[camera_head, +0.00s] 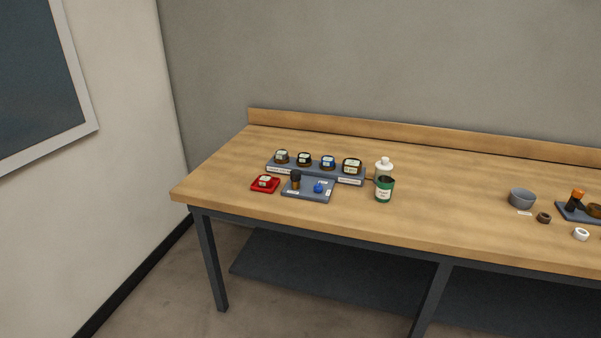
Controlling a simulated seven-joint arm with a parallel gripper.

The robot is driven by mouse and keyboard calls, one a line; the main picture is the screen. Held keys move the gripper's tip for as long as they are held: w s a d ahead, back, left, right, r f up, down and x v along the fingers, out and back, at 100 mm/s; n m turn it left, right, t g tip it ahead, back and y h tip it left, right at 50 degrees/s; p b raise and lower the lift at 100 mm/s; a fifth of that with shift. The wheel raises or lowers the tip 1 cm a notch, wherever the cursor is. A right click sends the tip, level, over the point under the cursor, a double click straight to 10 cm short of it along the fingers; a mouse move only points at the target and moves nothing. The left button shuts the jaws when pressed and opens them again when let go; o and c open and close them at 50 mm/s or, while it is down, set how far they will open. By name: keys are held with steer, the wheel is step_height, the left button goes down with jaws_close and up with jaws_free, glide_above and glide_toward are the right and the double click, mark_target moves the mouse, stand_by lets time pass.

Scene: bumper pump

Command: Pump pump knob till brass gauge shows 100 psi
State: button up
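A grey-blue base plate (307,195) lies on the left part of the wooden table. On it stand a dark knob (296,178) with a brass-coloured lower part, which looks like the pump knob, and a low blue knob (318,188). Behind it is a grey rack (316,172) with several small gauge-like units in a row: the leftmost (282,156), a second (304,159), one with blue (328,162) and the rightmost (351,167). Their dials are too small to read, and I cannot tell which is the brass gauge. My gripper is not in view.
A red tray with a small unit (265,184) lies left of the plate. A green can (384,190) and a white-topped bottle (384,165) stand right of the rack. A grey bowl (522,198), dark ring (544,218) and white ring (581,234) are farther right. The middle tabletop is clear.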

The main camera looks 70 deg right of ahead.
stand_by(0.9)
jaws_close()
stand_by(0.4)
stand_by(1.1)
